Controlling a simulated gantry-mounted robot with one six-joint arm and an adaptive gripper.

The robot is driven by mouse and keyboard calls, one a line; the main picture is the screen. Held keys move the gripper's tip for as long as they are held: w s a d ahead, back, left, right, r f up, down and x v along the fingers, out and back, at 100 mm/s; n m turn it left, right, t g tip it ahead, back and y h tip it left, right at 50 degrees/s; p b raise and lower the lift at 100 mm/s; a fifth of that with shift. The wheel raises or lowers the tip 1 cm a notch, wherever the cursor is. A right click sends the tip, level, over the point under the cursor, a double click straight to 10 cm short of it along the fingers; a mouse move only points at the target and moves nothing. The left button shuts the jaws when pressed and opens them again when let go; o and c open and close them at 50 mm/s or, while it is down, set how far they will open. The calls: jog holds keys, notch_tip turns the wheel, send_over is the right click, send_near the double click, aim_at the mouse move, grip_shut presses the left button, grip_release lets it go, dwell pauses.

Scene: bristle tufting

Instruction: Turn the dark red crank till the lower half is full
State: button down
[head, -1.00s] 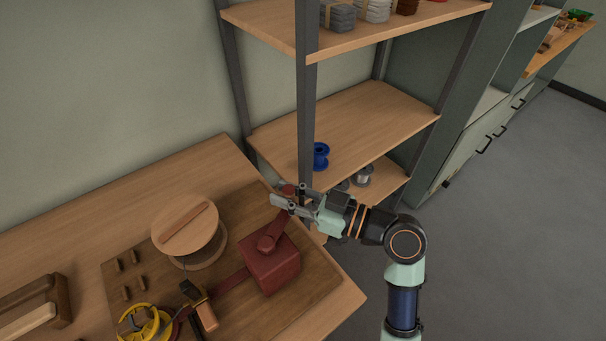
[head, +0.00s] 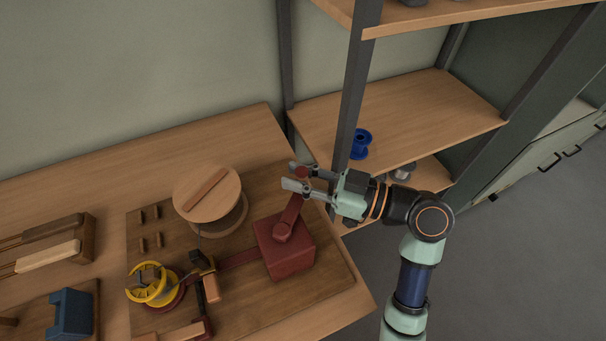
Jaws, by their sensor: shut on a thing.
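The dark red crank stands on a wooden board on the table, with a box-shaped housing (head: 290,258) and a crank arm (head: 293,212) pointing away toward the shelf. My gripper (head: 297,178) comes from the right and is shut on the red knob (head: 302,172) at the arm's end. The fingers partly hide the knob. To the left, a yellow ring-shaped piece (head: 150,272) with curved halves sits by a dark red disc (head: 172,299). How full its lower half is cannot be made out.
A wooden drum (head: 207,193) stands behind the crank housing, with small pegs (head: 143,242) to its left. A tool with an orange-brown block (head: 211,290) lies in front. A shelf post (head: 357,85) rises close behind my gripper. A blue spool (head: 360,143) is on the shelf.

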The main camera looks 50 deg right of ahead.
jog(key=c, duration=1)
grip_release()
jog(key=shift+o, duration=0.2)
jog(key=v, duration=1.2)
